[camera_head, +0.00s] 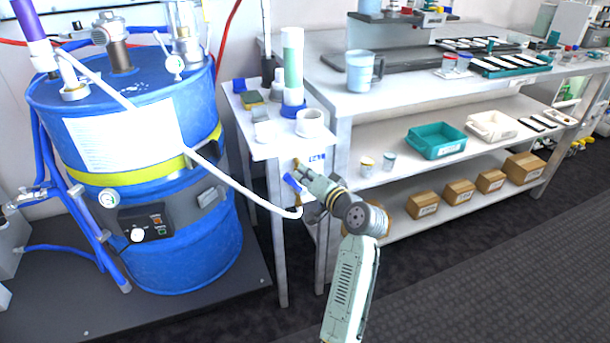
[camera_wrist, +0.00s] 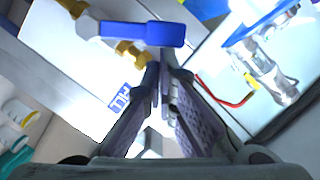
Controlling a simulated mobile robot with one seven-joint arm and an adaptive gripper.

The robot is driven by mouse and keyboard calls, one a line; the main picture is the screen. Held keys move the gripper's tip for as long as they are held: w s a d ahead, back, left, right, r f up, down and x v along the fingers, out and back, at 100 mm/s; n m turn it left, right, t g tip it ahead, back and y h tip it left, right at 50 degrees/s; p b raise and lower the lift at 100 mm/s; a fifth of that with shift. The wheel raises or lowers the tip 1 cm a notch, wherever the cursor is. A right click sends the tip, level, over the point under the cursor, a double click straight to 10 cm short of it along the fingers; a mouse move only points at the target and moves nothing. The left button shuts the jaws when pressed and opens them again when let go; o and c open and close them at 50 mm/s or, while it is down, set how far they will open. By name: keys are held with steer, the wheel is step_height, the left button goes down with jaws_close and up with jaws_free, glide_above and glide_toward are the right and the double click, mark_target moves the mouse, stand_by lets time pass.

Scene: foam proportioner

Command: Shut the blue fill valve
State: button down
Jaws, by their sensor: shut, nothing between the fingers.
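The fill valve has a blue lever handle (camera_wrist: 165,34) and a brass body (camera_wrist: 127,50). In the head view the blue handle (camera_head: 291,182) shows at the front of the small white stand, below the blue label (camera_head: 317,157). The same label (camera_wrist: 119,97) lies beside my fingers in the wrist view. My gripper (camera_wrist: 164,62) is shut and empty. Its fingertips are right by the lever's end; I cannot tell if they touch it. In the head view my gripper (camera_head: 302,171) is at the stand's front and hides part of the valve.
A blue drum (camera_head: 180,240) with a white hose (camera_head: 240,188) stands at the left; the hose runs across to the stand (camera_head: 262,150). A white bench (camera_head: 440,95) with trays and boxes is to the right. The dark floor (camera_head: 470,270) in front is clear.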

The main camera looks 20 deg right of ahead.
mark_target(289, 179)
steer(key=a+n+b, duration=0.1)
steer(key=n, duration=0.1)
steer(key=a+f+n+h+b, duration=0.1)
steer(key=a+n, duration=0.1)
steer(key=shift+a+f+g+b, duration=0.15)
steer(key=shift+a+g+b, duration=0.05)
steer(key=shift+g+b, duration=0.15)
steer(key=shift+s+a+f+n+h+b, duration=0.1)
steer(key=shift+a+f+n+h+b, duration=0.4)
steer(key=shift+a+f+n+b, duration=0.45)
steer(key=shift+a+f+n+h+b, duration=0.2)
steer(key=shift+a+n+h+b, duration=0.25)
steer(key=shift+n, duration=0.8)
steer(key=shift+d, duration=0.1)
steer(key=shift+r, duration=0.1)
